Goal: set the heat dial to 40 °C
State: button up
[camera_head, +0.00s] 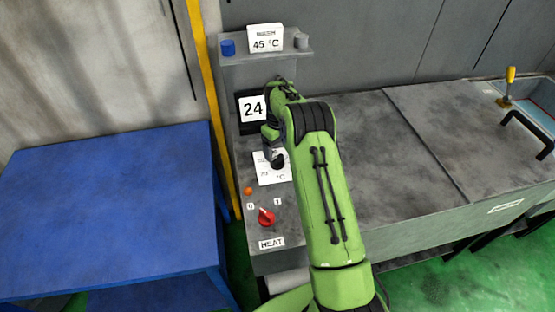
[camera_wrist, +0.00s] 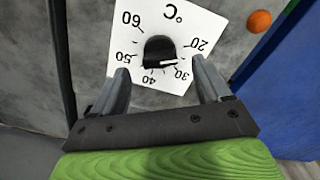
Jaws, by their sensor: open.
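The heat dial is a black knob (camera_wrist: 160,50) on a white scale plate (camera_wrist: 188,22), upside down in the wrist view. Its numbers run from 20 to 60, with 40 at the bottom of the picture. The knob's pale mark lies at its lower right edge, on the side of 30. My gripper (camera_wrist: 161,72) is open, with one finger on each side of the knob; gaps show between fingers and knob. In the head view my gripper (camera_head: 272,150) is over the plate (camera_head: 268,177), partly hiding it.
A display (camera_head: 253,108) reads 24. A card (camera_head: 265,38) on the shelf reads 45 °C. A red switch (camera_head: 266,217) marked HEAT sits between 0 and 1, below an orange lamp (camera_head: 248,191). A blue table (camera_head: 110,210) stands to the left, empty on top.

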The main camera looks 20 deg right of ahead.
aim_at(278, 158)
notch_tip(278, 158, down, 6)
jog(key=shift+r, duration=0.2)
jog(key=shift+s, duration=0.1)
jog(key=c, duration=1)
